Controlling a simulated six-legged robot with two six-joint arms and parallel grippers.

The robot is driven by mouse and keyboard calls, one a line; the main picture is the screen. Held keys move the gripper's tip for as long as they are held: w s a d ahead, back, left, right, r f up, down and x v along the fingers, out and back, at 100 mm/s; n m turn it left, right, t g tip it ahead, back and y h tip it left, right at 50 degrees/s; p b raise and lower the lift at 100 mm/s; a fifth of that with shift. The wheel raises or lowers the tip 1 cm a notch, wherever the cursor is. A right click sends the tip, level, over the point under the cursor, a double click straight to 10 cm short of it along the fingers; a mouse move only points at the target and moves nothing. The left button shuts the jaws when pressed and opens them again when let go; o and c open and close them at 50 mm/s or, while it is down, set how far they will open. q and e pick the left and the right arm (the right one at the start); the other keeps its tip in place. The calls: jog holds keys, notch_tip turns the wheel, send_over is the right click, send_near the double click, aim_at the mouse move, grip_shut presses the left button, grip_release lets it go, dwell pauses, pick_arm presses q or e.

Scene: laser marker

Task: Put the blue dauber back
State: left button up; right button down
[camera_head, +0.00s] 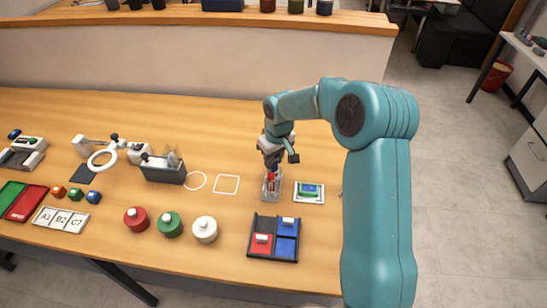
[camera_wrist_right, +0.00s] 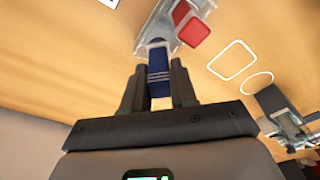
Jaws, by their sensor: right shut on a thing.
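My right gripper (camera_head: 273,160) is shut on the blue dauber (camera_wrist_right: 159,68), which also shows as a small dark blue bit in the head view (camera_head: 275,168). The dauber's far end is at the clear holder (camera_head: 271,190), overlapping its edge in the right wrist view (camera_wrist_right: 153,30). I cannot tell how far it is inside. A red dauber (camera_wrist_right: 190,25) stands in the holder beside it; it also shows in the head view (camera_head: 270,178). My left gripper is not in view.
A white-framed pad with a green and blue block (camera_head: 309,191) lies right of the holder. A black sectioned tray (camera_head: 257,222) is in front. Red, green and white round pots (camera_head: 205,229) stand to the left. White circle and square outlines (camera_head: 226,184) mark bare table.

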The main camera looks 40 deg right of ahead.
jog(key=shift+f+b, duration=0.4)
jog(key=shift+f, duration=0.1)
jog(key=c, duration=0.9)
grip_release()
jog(key=shift+r, duration=0.1)
jog(key=shift+r+p, duration=0.3)
jog(key=shift+p, duration=0.05)
jog(key=r, duration=0.4)
jog(key=s+r, duration=0.1)
jog(key=r, duration=0.3)
jog(key=s+r+b, duration=0.1)
jog(key=r, duration=0.3)
jog(key=shift+a+r, duration=0.1)
